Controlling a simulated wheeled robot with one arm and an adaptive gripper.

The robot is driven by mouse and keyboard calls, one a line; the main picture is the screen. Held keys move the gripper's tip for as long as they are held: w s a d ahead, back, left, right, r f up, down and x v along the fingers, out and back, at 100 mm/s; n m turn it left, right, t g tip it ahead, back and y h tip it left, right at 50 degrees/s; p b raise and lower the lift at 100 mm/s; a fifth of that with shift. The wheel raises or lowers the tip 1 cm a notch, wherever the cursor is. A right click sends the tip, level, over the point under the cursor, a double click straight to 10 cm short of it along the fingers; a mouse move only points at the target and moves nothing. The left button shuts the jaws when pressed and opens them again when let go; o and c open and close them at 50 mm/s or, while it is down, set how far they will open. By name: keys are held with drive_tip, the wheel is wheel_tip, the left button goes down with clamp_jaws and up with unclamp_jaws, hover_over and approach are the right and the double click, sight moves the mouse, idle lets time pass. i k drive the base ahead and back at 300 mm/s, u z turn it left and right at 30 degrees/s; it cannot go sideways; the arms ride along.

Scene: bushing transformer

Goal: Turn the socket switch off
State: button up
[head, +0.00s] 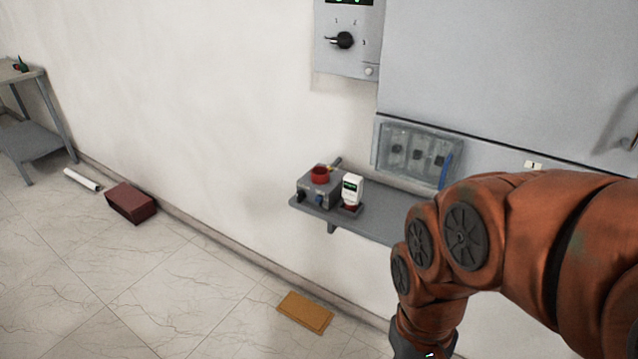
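A grey wall panel (415,153) with a clear cover and several dark switch-like or socket-like parts sits on the wall, left of my arm. A blue strip shows at its right edge. Above it, a grey box (348,55) carries a black rotary knob (343,40) with marks 1, 2 and 3 around it; its lever points left. I cannot tell which of these is the socket switch. My orange arm reaches in from the right and bends down to the bottom edge. My gripper's fingers are out of the picture.
A grey wall shelf (375,212) holds a grey box with a red round part (320,174) and a white meter (352,189). A yellow-brown slab (305,311) and a dark red box (131,202) lie on the floor. A grey table (30,140) stands far left. Open floor lies between.

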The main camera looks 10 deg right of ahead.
sight(300, 194)
drive_tip(key=u, duration=0.45)
drive_tip(key=k, duration=0.55)
drive_tip(key=u, duration=0.95)
drive_tip(key=i, duration=1.05)
drive_tip(key=u, duration=0.1)
